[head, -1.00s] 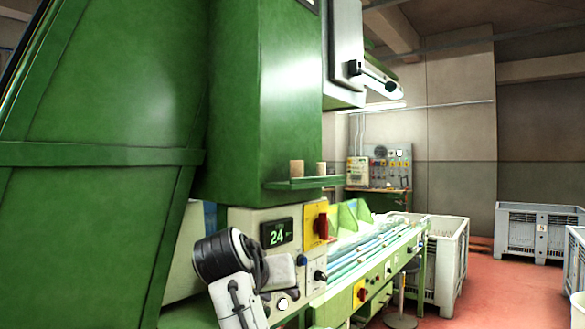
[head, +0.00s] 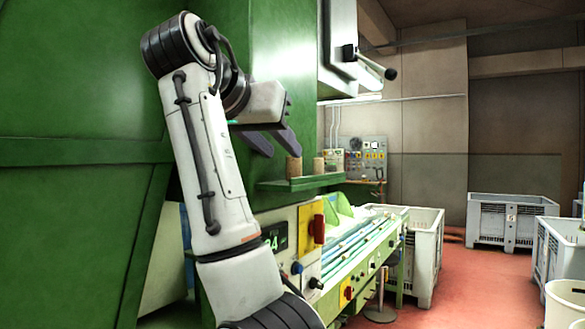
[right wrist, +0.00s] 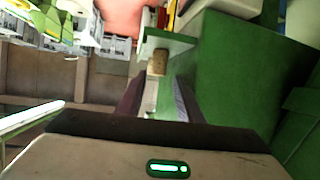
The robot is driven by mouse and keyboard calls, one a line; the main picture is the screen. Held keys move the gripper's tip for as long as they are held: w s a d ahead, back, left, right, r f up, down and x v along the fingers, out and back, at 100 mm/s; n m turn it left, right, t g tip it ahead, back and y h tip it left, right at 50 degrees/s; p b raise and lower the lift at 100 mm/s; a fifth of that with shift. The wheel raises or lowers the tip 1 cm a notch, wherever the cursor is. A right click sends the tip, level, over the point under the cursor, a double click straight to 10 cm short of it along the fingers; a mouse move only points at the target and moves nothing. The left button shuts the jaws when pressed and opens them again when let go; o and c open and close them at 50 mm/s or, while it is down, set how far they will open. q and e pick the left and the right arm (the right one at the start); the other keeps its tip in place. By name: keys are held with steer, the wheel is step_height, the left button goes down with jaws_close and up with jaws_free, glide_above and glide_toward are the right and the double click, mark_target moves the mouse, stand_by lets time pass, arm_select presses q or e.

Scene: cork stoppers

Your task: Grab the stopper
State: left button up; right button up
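Two cork stoppers stand upright on a small green shelf (head: 268,185) fixed to the green machine: a left stopper (head: 293,168) and a right stopper (head: 318,166). My right gripper (head: 281,149) is open and empty, just above and left of the left stopper, with its fingers pointing toward it. In the right wrist view, a cork stopper (right wrist: 158,63) shows beyond the fingertips, in line with the gap between the open fingers (right wrist: 157,82). It looks apart from both fingers. My left gripper is not in view.
The green machine wall (head: 85,230) rises close beside my right arm. A control panel with a red switch (head: 318,228) and a conveyor bench (head: 350,250) lie below the shelf. Grey crates (head: 505,222) stand on the red floor at the right, where some floor is clear.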

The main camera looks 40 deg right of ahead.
mark_target(290, 158)
steer(key=shift+w+d+f, duration=0.15)
steer(key=shift+d+f, duration=0.05)
steer(key=shift+d, duration=0.4)
steer(key=p+x, duration=0.1)
steer(key=x, duration=0.2)
steer(key=shift+w+d+f, duration=0.15)
steer(key=shift+d, duration=0.1)
steer(key=c, duration=0.8)
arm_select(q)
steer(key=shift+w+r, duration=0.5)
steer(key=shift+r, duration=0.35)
